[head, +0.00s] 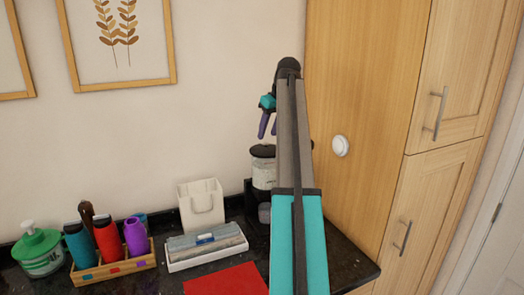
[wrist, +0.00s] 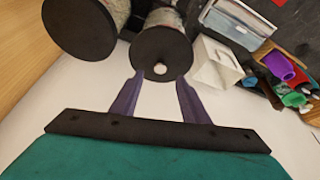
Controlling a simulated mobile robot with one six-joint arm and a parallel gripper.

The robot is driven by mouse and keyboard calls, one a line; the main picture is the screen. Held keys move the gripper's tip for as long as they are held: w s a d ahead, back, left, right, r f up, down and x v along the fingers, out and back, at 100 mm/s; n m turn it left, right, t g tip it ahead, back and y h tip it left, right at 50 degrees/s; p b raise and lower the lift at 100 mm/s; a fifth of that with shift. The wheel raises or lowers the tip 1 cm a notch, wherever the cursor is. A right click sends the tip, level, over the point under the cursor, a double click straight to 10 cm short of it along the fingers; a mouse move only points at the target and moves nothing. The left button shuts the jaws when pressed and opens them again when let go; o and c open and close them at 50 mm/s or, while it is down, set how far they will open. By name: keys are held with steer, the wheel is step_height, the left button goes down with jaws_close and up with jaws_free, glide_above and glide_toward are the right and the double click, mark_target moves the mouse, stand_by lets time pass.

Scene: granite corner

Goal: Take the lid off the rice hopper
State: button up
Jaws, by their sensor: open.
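A clear hopper (head: 264,174) with pale contents and a dark round lid (head: 262,151) stands on the dark counter, partly hidden behind my arm. In the wrist view, the dark lid (wrist: 160,45) has a small light knob (wrist: 160,68) near its edge. My gripper (head: 267,133) is open and empty, above the lid in the head view. In the wrist view, the purple fingertips of my gripper (wrist: 159,79) lie to either side of the knob, apart from it in the picture. I cannot tell the height gap.
A second dark-lidded cylinder (wrist: 80,28) stands beside the hopper, mostly hidden by my arm in the head view. A white holder (head: 201,206), a lidded box (head: 206,247), a wooden cup tray (head: 115,268) and a red mat (head: 226,280) are left. A wooden cabinet (head: 363,120) stands right.

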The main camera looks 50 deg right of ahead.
mark_target(266, 143)
steer(key=shift+p+x, duration=0.9)
steer(key=shift+x, duration=1.2)
steer(key=shift+s, duration=0.15)
jaws_close()
